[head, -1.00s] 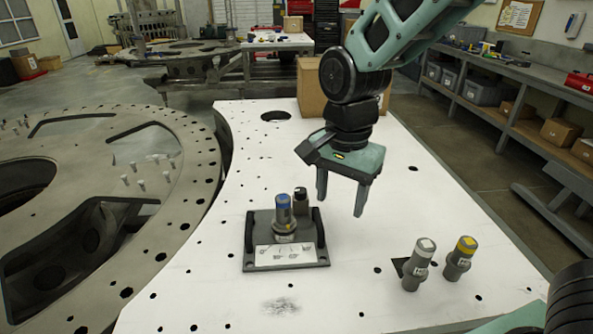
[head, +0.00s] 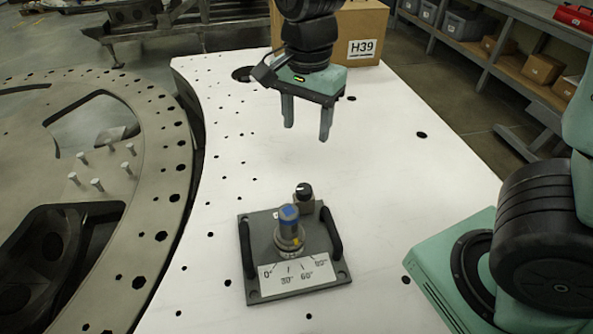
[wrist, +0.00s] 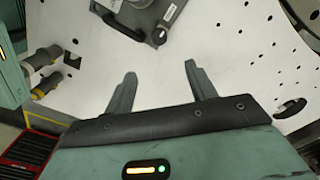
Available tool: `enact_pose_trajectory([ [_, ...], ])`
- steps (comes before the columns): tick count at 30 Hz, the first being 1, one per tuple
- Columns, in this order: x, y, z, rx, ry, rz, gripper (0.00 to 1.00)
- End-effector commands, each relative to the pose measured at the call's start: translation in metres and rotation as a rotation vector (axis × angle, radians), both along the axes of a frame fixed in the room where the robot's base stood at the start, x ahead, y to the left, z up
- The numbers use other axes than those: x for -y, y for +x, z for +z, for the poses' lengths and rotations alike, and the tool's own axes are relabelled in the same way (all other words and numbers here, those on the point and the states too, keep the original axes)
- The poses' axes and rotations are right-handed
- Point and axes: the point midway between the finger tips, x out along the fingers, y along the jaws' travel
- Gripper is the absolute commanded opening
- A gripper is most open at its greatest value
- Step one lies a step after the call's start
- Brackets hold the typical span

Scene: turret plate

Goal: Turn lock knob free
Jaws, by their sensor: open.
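The lock knob (head: 303,192) is a small black-topped knob with a white mark, at the back of a grey fixture plate (head: 255,292). A blue-topped grey pin (head: 289,220) stands in a collar just in front of it, over a dial label marked 0 to 90 degrees. My gripper (head: 306,131) is open and empty, fingers down, above the white table behind the knob and apart from it. In the wrist view the knob (wrist: 158,36) shows at the top, beyond the open fingertips (wrist: 160,72), beside the fixture plate (wrist: 120,24).
Two black handles (head: 248,250) flank the pin on the plate. A cardboard box marked H39 (head: 345,25) stands at the table's back. The white table (head: 400,180) is clear around the fixture.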

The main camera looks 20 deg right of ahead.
Motion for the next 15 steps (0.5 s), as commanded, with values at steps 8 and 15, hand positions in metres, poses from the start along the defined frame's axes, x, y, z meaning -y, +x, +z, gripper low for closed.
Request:
enact_pose_trajectory([
  [8,0.001,-0.001,-0.039,-0.008,-0.004,-0.001,0.56],
  [15,0.001,-0.002,-0.089,-0.007,-0.004,-0.002,0.56],
])
